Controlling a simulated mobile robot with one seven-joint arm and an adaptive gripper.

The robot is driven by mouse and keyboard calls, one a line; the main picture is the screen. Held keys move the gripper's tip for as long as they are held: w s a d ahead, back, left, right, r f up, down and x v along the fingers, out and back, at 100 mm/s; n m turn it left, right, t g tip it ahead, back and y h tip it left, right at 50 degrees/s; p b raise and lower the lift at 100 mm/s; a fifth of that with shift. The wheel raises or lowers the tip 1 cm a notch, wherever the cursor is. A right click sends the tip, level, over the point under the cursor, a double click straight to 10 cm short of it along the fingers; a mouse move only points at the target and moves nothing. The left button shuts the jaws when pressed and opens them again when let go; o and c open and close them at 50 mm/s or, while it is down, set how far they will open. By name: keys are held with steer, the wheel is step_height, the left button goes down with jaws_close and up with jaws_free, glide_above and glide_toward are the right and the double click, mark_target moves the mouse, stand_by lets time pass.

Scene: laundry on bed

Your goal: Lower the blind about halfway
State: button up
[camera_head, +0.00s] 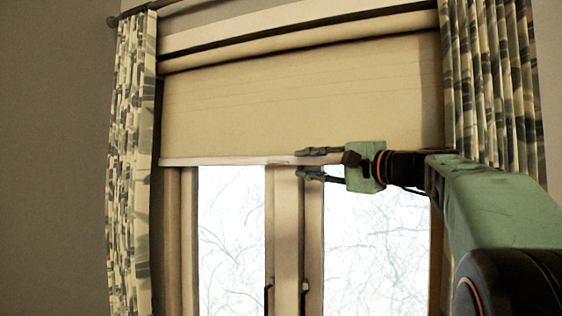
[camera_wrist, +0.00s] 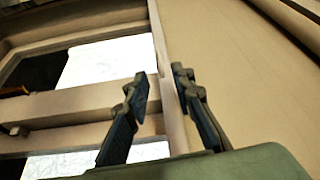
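The cream blind (camera_head: 300,95) hangs over the upper part of the window, its bottom bar (camera_head: 215,161) level just above the bright panes. The bar crosses the wrist view as a pale strip (camera_wrist: 158,40). My gripper (camera_head: 303,164) comes in from the right, near the middle of the bar. Its fingers are apart, one at the height of the blind's lower edge and one below it. In the wrist view my gripper (camera_wrist: 160,82) has a dark finger on each side of the bar's line. Contact with the bar cannot be told.
Patterned curtains hang at the left (camera_head: 130,160) and right (camera_head: 490,80) of the window. The window's middle frame post (camera_head: 285,225) stands below the blind, with dark handles low on it. A curtain rod end (camera_head: 113,20) shows at top left.

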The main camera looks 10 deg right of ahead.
mark_target(279, 162)
steer(key=p+x, duration=0.3)
steer(key=x, duration=0.7)
jaws_close()
